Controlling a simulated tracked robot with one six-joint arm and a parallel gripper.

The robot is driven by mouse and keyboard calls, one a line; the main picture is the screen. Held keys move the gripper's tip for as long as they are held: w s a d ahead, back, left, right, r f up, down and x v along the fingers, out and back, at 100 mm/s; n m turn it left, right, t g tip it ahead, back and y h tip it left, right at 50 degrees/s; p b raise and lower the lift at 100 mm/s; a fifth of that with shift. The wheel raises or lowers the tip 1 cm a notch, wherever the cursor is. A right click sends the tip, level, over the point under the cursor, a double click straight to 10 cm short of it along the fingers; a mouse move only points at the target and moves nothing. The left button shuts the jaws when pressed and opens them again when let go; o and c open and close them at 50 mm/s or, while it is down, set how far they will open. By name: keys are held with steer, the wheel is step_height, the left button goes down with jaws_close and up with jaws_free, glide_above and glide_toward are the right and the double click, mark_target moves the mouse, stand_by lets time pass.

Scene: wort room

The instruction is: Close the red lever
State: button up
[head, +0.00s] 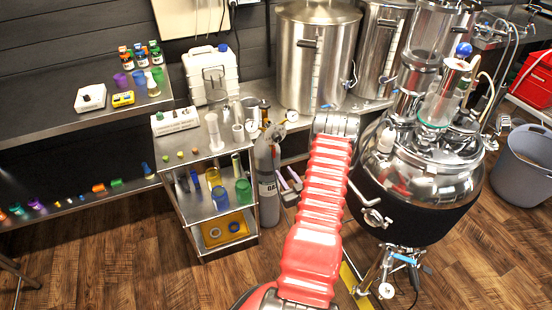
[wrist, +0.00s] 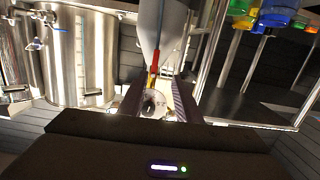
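A grey gas cylinder (head: 268,188) stands on the floor beside the small shelf cart, with gauges (head: 253,126) at its top. In the wrist view, which looks upside down, the cylinder (wrist: 163,22) hangs from the top edge. At its narrow end is a small red part (wrist: 155,60) that looks like the red lever, with yellow beside it. I cannot pick out the red lever in the head view. My gripper (head: 289,180) is right of the cylinder. In the wrist view its fingers (wrist: 156,98) are apart, with a round grey fitting showing between them; contact cannot be told.
The shelf cart (head: 219,206) stands just left of the cylinder. Large steel kettles (head: 316,55) stand behind. A black-wrapped steel vessel (head: 413,212) is close on the right of my arm. Wooden floor is clear at front left.

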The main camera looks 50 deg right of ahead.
mark_target(274, 154)
steer(key=shift+s+a+f+m+t+h, duration=0.15)
steer(key=shift+s+f+h, duration=0.1)
steer(key=shift+s, duration=0.35)
steer(key=shift+s+a+f+m+t+h, duration=0.1)
steer(key=shift+s+f+m+t+h, duration=0.1)
steer(key=shift+s, duration=0.35)
steer(key=shift+w, duration=0.1)
steer(key=x, duration=1.3)
steer(key=shift+w+d, duration=0.2)
steer(key=shift+w, duration=0.1)
